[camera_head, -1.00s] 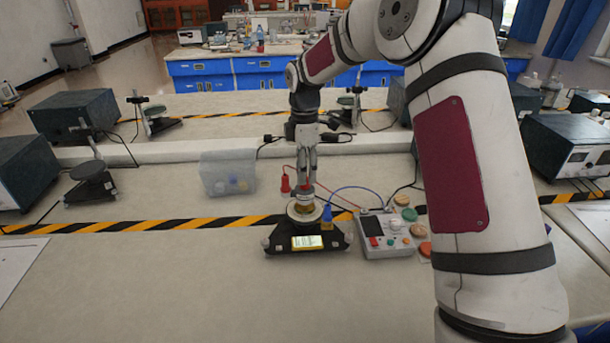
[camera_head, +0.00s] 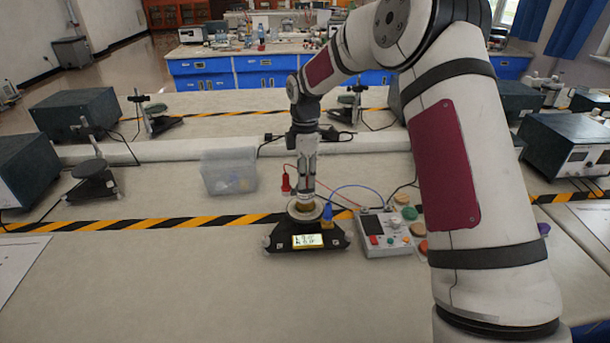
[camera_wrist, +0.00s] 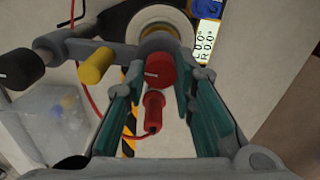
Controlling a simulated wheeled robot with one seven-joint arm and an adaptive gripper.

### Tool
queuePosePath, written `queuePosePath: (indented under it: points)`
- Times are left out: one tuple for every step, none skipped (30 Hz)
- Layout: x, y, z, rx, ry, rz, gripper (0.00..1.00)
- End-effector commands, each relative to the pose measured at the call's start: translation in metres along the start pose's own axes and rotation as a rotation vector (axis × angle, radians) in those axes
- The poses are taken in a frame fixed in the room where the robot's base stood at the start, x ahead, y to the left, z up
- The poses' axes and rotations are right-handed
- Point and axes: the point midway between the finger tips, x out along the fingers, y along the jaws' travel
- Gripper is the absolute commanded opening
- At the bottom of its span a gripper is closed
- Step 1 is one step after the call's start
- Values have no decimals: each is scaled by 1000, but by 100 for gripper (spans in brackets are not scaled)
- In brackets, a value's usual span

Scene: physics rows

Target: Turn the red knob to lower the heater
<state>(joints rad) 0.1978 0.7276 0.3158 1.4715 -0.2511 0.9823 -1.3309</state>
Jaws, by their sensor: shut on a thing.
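A device with a black base (camera_head: 282,244), a lit display (camera_head: 309,240) and a round pale disc (camera_head: 294,212) stands on the bench. In the wrist view the red knob (camera_wrist: 161,69) is above the disc, between the fingers. My gripper (camera_head: 307,190) points down over the device, and its two green-padded fingers show in the wrist view (camera_wrist: 160,82). It is shut on the red knob. In the head view the fingers mostly hide the knob. A red plug (camera_wrist: 153,110) with a cable stands beside it, and also shows in the head view (camera_head: 286,184).
A blue plug (camera_head: 328,213) and cable run to a grey control box (camera_head: 386,239) close on the right. Several round coloured pieces (camera_head: 404,213) lie by it. A clear bin (camera_head: 228,175) stands to the left.

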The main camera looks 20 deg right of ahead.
Motion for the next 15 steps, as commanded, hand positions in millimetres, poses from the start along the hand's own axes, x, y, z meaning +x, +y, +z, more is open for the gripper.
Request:
queuePosePath:
  points:
    - [0, 0, 0, 5, 0, 0, 0]
    - [0, 0, 0, 11, 0, 0, 0]
    - [0, 0, 0, 20, 0, 0, 0]
    - [0, 0, 0, 29, 0, 0, 0]
    - [0, 0, 0, 38, 0, 0, 0]
    - [0, 0, 0, 55, 0, 0, 0]
    - [0, 0, 0, 69, 0, 0, 0]
    - [0, 1, 0, 85, 0, 0, 0]
    - [0, 1, 0, 109, 0, 1, 0]
    - [0, 1, 0, 128, 0, 1, 0]
    - [0, 1, 0, 149, -1, 1, 0]
    - [0, 1, -1, 180, 0, 1, 0]
    - [0, 1, -1, 204, 0, 1, 0]
    - [1, 1, -1, 230, 0, 0, 0]
    - [1, 1, 0, 266, 0, 0, 0]
